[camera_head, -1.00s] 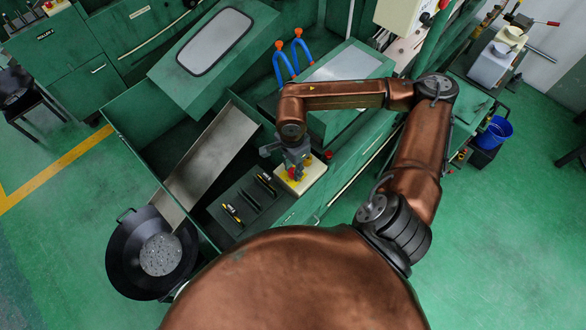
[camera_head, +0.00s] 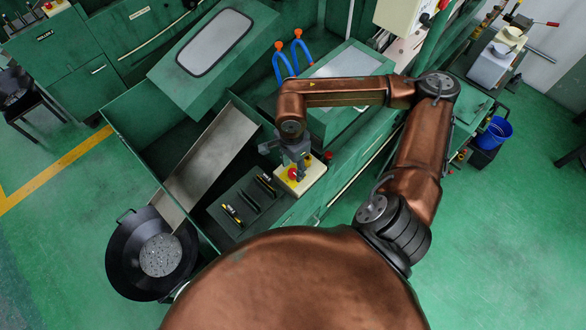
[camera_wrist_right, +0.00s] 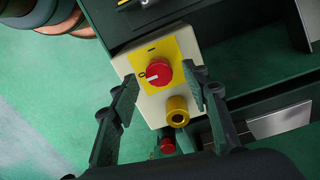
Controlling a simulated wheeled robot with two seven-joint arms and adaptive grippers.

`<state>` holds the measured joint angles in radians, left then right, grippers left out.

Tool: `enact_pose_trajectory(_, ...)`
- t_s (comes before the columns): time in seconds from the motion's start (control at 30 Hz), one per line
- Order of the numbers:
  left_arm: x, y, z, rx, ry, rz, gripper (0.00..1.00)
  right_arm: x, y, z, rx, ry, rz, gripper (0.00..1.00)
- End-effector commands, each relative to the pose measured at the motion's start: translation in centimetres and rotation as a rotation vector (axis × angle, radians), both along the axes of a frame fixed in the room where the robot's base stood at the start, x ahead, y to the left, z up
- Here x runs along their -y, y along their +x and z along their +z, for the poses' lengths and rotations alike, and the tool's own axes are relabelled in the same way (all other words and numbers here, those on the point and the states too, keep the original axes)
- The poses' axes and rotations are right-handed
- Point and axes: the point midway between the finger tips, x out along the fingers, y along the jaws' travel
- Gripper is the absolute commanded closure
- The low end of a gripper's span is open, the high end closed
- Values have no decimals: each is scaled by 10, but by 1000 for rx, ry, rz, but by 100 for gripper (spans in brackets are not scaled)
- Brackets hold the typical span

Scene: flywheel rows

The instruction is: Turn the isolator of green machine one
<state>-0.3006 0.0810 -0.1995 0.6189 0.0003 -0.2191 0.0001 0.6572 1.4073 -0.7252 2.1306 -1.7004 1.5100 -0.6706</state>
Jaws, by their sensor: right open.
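The isolator is a red round knob (camera_wrist_right: 159,73) with a white mark, on a yellow plate (camera_wrist_right: 147,49) fixed to a cream box; the white mark lies towards the O label at the left. In the head view the cream box (camera_head: 314,178) sits on the green machine's near edge, partly covered by my right gripper (camera_head: 297,173). In the right wrist view my right gripper (camera_wrist_right: 161,84) is open, its fingertips on either side of the knob with gaps showing. Whether a finger touches it I cannot tell. My left gripper is not in view.
A dark tray with tools (camera_head: 247,203) is left of the box. A black round pan (camera_head: 122,258) stands at the lower left.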

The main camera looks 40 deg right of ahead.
Motion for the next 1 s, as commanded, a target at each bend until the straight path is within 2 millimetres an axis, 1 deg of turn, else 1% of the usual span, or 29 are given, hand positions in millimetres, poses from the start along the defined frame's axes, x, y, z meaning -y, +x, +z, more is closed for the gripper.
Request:
enact_pose_trajectory(0.03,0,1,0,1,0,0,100,1,1,10,5,-2,0,57)
enact_pose_trajectory(0.3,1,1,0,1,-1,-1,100,1,3,67,5,-1,0,57)
enact_pose_trajectory(0.4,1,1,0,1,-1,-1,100,1,3,83,5,-1,0,57)
enact_pose_trajectory(0.5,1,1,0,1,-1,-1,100,1,3,95,2,-2,0,57)
enact_pose_trajectory(0.67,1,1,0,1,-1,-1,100,1,3,104,1,-1,0,57)
enact_pose_trajectory(1.0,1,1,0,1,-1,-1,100,1,3,104,0,-1,0,57)
